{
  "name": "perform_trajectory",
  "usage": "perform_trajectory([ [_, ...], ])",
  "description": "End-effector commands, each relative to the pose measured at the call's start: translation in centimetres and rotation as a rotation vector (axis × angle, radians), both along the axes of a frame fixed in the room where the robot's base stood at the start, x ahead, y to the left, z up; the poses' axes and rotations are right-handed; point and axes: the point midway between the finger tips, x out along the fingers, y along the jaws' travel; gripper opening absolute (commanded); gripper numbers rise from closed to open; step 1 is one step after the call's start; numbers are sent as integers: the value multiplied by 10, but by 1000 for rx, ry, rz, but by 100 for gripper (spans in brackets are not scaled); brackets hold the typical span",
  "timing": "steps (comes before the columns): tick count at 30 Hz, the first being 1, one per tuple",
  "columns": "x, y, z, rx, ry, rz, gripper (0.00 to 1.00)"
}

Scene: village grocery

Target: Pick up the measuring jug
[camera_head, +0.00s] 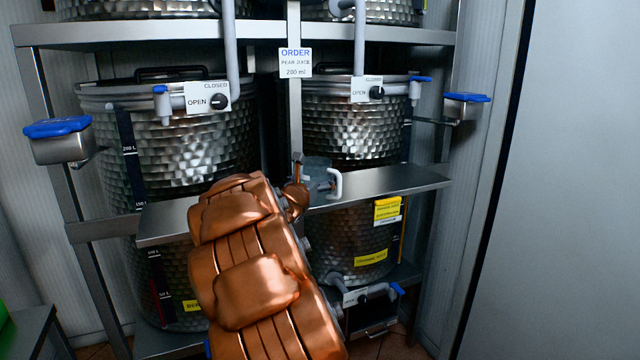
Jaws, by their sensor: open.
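The measuring jug (318,172) is a small clear, greyish vessel with a pale handle on its right side. It stands on the narrow metal ledge (400,182) in front of the right steel tank. My copper-coloured arm reaches up from the bottom of the picture, and my gripper (297,177) is at the jug's left side. One finger shows upright close by the jug; the rest is hidden behind my arm. The gripper is open. I cannot tell whether the finger touches the jug.
Large dimpled steel tanks (357,125) stand on a metal rack, with taps and open/closed signs. An order card (295,63) reads pear juice, 200 ml. Blue-lidded metal boxes (62,146) are fixed at both sides. A pale wall panel (575,180) is on the right.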

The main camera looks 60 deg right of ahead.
Motion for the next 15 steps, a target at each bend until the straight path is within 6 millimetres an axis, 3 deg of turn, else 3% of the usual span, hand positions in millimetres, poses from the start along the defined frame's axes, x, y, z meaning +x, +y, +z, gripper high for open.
perform_trajectory([
  [5,0,0,0,-1,0,0,100],
  [15,0,0,0,-1,0,1,65],
])
